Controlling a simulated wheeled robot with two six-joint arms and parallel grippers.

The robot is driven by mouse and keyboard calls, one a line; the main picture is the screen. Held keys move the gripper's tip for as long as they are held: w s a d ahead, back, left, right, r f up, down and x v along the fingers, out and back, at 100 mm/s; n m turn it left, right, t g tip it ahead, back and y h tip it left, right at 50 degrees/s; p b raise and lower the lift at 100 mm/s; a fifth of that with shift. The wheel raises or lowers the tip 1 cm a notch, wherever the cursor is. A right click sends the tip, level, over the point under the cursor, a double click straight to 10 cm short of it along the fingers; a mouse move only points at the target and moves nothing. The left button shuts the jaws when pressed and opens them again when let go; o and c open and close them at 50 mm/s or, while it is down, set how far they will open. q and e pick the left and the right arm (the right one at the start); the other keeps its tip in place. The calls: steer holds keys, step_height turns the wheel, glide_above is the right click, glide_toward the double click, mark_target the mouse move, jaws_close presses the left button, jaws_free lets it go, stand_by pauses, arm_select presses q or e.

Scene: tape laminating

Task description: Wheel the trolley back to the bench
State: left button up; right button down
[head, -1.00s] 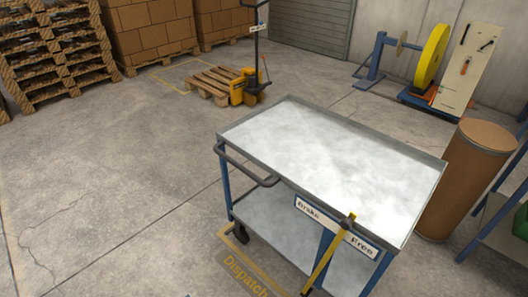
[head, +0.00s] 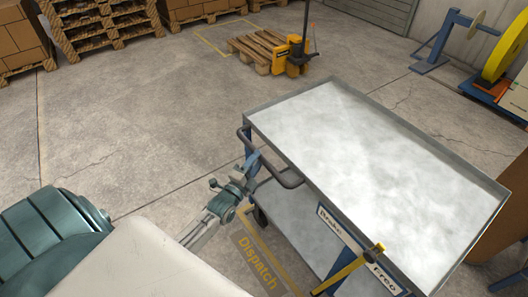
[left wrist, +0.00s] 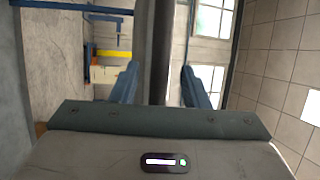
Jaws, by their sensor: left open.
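The trolley (head: 375,160) stands at the right of the head view, with a bare grey metal top and a lower shelf (head: 300,245). Its dark push handle (head: 290,180) sticks out from its left end. My left gripper (head: 254,164) is at this handle, its fingers open. In the left wrist view the dark handle bar (left wrist: 162,60) runs between the two blue fingers, with gaps on both sides. A yellow brake lever (head: 350,267) on the trolley's near side has its top by the "Free" end of the label. The bench cannot be made out. My right gripper is out of view.
A yellow "Dispatch" floor marking (head: 257,262) lies beside the trolley. A pallet jack (head: 291,56) with a wooden pallet (head: 262,50) stands behind. A brown drum (head: 497,236) is close at the trolley's right. Open concrete floor lies to the left.

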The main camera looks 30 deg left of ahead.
arm_select(q)
steer(key=w, duration=0.3)
steer(key=shift+w+r, duration=0.3)
steer(key=shift+r, duration=0.05)
steer(key=shift+w, duration=0.35)
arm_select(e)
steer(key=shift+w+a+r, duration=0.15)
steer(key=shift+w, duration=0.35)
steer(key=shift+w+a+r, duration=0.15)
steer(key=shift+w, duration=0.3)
arm_select(q)
steer(key=shift+c, duration=0.3)
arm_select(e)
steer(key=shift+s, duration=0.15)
arm_select(q)
jaws_close()
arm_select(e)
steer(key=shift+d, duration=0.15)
